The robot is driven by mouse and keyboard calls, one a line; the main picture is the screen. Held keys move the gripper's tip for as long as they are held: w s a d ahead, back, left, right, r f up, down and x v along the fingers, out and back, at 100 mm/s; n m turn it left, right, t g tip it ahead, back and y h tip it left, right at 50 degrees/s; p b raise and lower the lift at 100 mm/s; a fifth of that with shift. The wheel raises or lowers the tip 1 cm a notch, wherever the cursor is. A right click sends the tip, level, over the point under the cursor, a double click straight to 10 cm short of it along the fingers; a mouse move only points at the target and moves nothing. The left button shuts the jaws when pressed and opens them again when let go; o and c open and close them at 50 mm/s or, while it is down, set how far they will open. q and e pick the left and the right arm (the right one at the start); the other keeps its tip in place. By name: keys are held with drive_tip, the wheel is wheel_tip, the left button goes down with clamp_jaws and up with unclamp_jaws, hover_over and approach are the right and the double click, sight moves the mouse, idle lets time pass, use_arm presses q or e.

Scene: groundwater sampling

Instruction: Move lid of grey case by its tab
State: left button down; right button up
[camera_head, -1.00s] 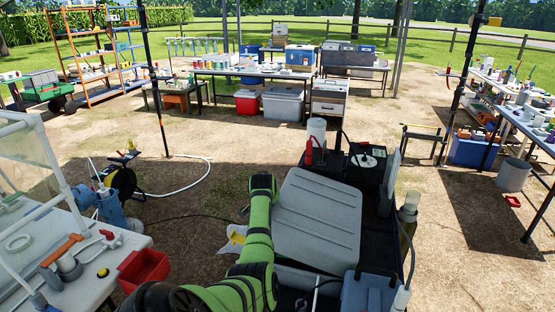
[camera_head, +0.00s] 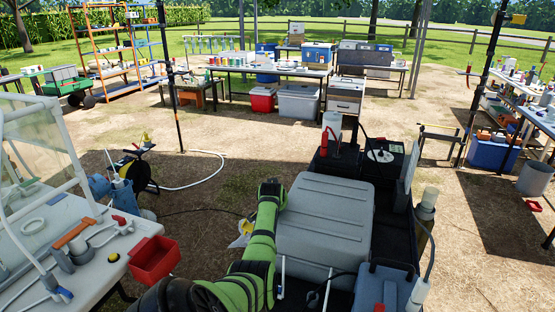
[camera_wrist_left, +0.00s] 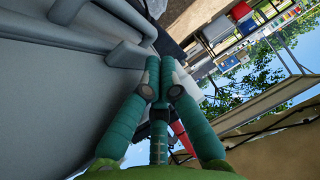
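The grey case (camera_head: 312,265) sits on the dark deck in front of me, its ribbed grey lid (camera_head: 325,210) looking flat on top in the head view. My green left arm reaches along the case's left side, and its gripper is hidden there. In the left wrist view, the teal fingers of my left gripper (camera_wrist_left: 160,66) are brought together beside the grey case's edge. A small grey projection, perhaps the tab (camera_wrist_left: 128,54), lies right at the fingertips. I cannot tell whether any of it is between them. My right gripper is out of view.
A dark box with a red bottle (camera_head: 329,143) stands behind the case. A blue-grey box (camera_head: 388,290) is at its front right. A white bench (camera_head: 70,262) and a red bin (camera_head: 153,258) are on the left. Open ground lies beyond.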

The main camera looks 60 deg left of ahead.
use_arm(q)
drive_tip(key=shift+s+d+f, duration=0.1)
drive_tip(key=shift+d+f, duration=0.1)
drive_tip(key=shift+f, duration=0.25)
drive_tip(key=shift+r, duration=0.2)
drive_tip(key=r+p, duration=0.4)
drive_tip(key=shift+a+r, duration=0.15)
drive_tip(key=shift+a, duration=0.05)
drive_tip(key=s+a+v, duration=0.1)
drive_tip(key=v, duration=0.9)
drive_tip(key=shift+a+r, duration=0.15)
drive_tip(key=shift+r, duration=0.1)
drive_tip(key=shift+w, duration=0.1)
